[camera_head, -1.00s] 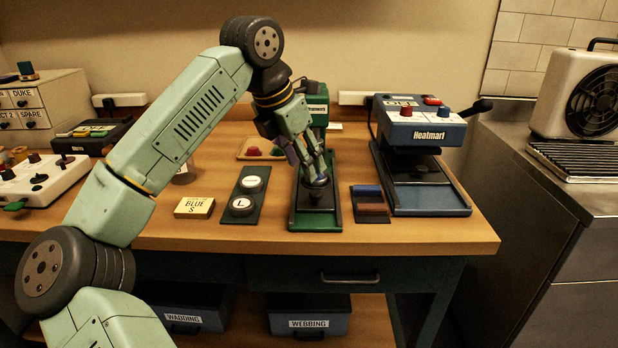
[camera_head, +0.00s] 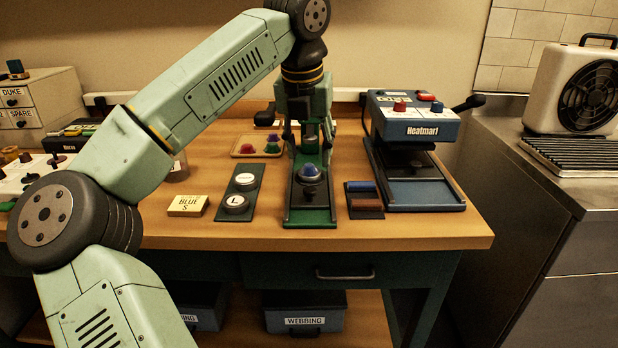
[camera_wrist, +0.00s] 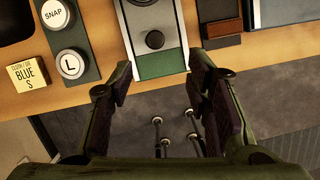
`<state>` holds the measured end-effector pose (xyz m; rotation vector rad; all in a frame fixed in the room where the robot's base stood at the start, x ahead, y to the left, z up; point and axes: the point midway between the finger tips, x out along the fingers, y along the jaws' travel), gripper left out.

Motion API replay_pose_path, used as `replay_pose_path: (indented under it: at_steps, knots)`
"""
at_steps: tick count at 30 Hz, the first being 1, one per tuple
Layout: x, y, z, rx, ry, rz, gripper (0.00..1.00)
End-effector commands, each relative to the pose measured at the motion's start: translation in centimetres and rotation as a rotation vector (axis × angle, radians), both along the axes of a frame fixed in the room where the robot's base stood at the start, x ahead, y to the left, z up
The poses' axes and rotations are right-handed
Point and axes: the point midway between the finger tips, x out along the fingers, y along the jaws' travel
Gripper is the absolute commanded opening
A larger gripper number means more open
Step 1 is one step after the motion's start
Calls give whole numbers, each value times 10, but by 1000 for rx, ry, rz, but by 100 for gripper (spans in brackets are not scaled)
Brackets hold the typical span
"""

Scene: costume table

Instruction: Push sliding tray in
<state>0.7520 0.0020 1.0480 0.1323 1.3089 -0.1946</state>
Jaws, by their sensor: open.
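The green press's base (camera_head: 309,217) stands at the table's front. Its sliding tray (camera_head: 297,190), grey with a dark round knob (camera_head: 311,191), extends toward the front edge. A blue dome-topped piece (camera_head: 309,171) sits on the tray behind the knob. My gripper (camera_head: 309,148) points down above the rear part of the tray, open and empty. Its spread fingers show in the wrist view (camera_wrist: 160,78). My gripper hides much of the press's upper part.
A blue Heatmari press (camera_head: 420,130) stands at right. A small holder with blue and brown bars (camera_head: 365,197) lies between. At left are a panel with white buttons (camera_head: 238,190), a yellow box (camera_head: 187,206) and a wooden tray with coloured domes (camera_head: 247,139).

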Motion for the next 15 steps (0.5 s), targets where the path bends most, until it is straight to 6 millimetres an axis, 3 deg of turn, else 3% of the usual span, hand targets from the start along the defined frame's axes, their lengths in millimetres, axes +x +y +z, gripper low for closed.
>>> replay_pose_path:
  at_steps: [3,9,15]
  knots:
    - [1,-17,-3,41,0,308,45]
    - [0,-32,-2,64,-70,765,45]
    - [0,-37,-1,56,-125,981,45]
